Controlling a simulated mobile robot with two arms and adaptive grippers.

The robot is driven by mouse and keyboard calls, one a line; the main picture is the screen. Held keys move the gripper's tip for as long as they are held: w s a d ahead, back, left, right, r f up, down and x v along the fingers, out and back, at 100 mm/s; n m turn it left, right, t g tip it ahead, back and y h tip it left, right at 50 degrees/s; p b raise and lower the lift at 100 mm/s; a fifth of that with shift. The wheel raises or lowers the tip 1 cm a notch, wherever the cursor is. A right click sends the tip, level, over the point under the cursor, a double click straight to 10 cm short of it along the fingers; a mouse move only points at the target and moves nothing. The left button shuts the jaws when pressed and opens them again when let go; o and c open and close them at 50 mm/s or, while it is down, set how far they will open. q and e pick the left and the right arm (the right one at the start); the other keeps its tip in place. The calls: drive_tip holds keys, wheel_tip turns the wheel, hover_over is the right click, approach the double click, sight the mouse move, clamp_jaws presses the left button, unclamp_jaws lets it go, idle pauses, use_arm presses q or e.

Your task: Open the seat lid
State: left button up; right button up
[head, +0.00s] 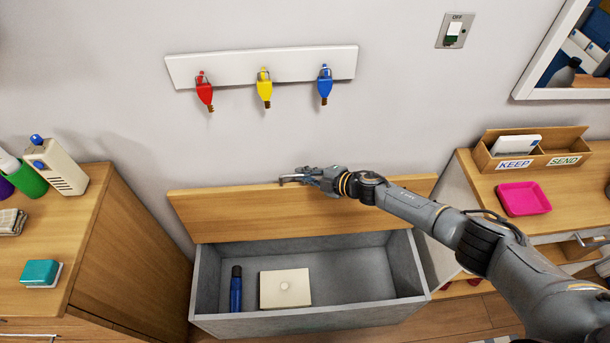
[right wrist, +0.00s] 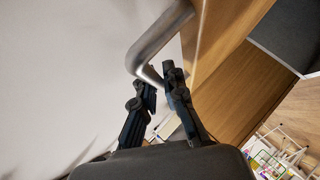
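The wooden seat lid (head: 210,215) stands raised, tilted up steeply at the back of the grey bench box (head: 350,318). The box's inside is open to view. My right gripper (head: 298,177) is at the lid's upper edge. In the right wrist view, the bent metal handle (right wrist: 150,48) of the lid runs down between the fingertips of my right gripper (right wrist: 160,82), which look closed on it. The lid's wooden face (right wrist: 225,70) is just to the right. My left gripper is not in view.
A blue bottle (head: 236,290) and a pale box (head: 285,288) lie inside the bench. Wooden cabinets flank it on the left (head: 130,240) and right (head: 560,210). A rack (head: 230,68) with red, yellow and blue hanging items is on the wall above.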

drive_tip(key=o, duration=0.3)
drive_tip(key=shift+w+r, duration=0.15)
drive_tip(key=shift+o, duration=0.6)
drive_tip(key=shift+s+d+r, duration=0.1)
drive_tip(key=shift+s+d, duration=0.25)
drive_tip(key=shift+d, duration=0.1)
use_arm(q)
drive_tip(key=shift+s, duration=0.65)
use_arm(e)
drive_tip(key=v, duration=1.1)
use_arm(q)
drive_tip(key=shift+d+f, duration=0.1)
